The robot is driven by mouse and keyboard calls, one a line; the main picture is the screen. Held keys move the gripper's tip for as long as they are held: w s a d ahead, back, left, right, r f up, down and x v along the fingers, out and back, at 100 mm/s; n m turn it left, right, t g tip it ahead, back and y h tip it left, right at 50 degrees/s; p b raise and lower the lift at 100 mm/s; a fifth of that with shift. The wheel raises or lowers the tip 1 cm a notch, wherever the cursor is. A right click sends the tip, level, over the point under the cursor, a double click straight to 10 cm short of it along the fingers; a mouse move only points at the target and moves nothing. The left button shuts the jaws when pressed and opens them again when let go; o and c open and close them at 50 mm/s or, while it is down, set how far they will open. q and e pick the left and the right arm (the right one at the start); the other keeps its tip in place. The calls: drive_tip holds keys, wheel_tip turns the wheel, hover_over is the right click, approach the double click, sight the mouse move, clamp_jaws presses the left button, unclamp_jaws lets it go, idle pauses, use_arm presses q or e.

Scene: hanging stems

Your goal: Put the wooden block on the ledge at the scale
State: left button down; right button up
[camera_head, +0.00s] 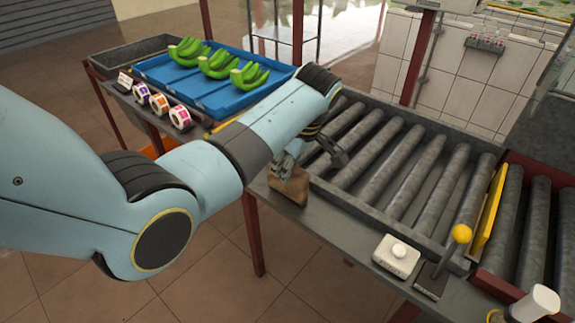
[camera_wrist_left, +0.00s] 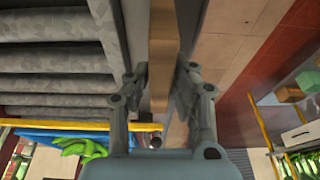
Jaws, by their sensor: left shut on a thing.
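The wooden block (camera_head: 288,186) is a small brown block at the front left of the roller conveyor. My left gripper (camera_head: 290,164) points down and is shut on it. In the left wrist view the block (camera_wrist_left: 163,45) shows as a long tan piece between the two fingers (camera_wrist_left: 160,82). The block appears over the grey ledge (camera_head: 340,222) along the conveyor's front; I cannot tell whether it touches it. A small white box with a round knob (camera_head: 398,252) stands on this ledge further right; I cannot tell whether it is the scale. My right gripper is not in view.
Grey rollers (camera_head: 400,175) lie behind the ledge. A yellow bar (camera_head: 488,220) and a yellow ball-topped lever (camera_head: 461,234) stand to the right. A blue tray (camera_head: 210,95) with green bananas and several label rolls (camera_head: 158,103) are at the left. The ledge between block and white box is clear.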

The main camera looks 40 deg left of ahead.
use_arm(q)
drive_tip(key=shift+f, duration=0.15)
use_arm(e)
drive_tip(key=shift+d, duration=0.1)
use_arm(q)
drive_tip(key=c, duration=1.5)
unclamp_jaws()
drive_tip(key=o, duration=0.3)
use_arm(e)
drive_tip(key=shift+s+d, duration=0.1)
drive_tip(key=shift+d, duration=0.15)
use_arm(q)
drive_tip(key=shift+o, duration=0.2)
drive_tip(key=v, duration=1.2)
drive_tip(key=shift+b, duration=0.4)
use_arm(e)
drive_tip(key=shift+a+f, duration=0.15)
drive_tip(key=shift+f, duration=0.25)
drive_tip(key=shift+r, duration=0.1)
